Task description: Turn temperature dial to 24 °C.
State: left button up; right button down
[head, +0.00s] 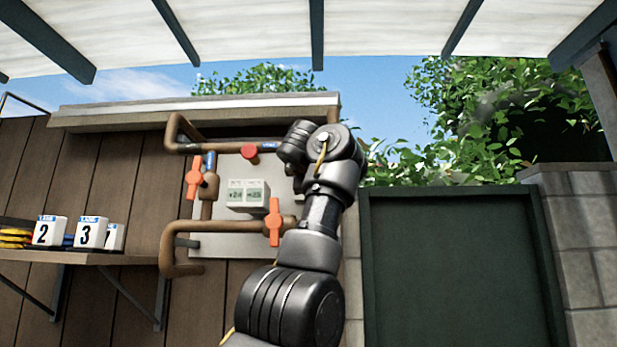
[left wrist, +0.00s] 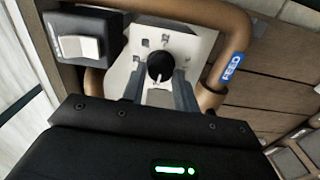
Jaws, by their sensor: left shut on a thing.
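In the left wrist view, a round black dial (left wrist: 160,66) with a white pointer line sits on a pale plate (left wrist: 193,47). The pointer is toward the bottom of the picture; the small marks around the dial are too blurred to read. My left gripper (left wrist: 160,78) has one finger on each side of the dial and is shut on it. In the head view my arm rises in front of the panel's right part, hiding the dial and the gripper's fingers. My right gripper is in neither view.
A white box with two small displays (head: 248,195) is on the panel, its digits unclear. Copper pipes (head: 180,270), orange valve handles (head: 193,178) and a red knob (head: 250,151) surround it. A black switch box (left wrist: 82,47) and a blue-tagged FEED pipe flank the dial closely.

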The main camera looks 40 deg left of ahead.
pick_arm(q)
jog(key=shift+n, duration=0.4)
jog(key=o, duration=0.9)
jog(key=shift+o, duration=0.2)
jog(key=shift+f, duration=0.1)
jog(key=b+v, duration=0.5)
jog(key=v, duration=0.5)
jog(key=shift+s+d, duration=0.25)
jog(key=shift+s, duration=0.05)
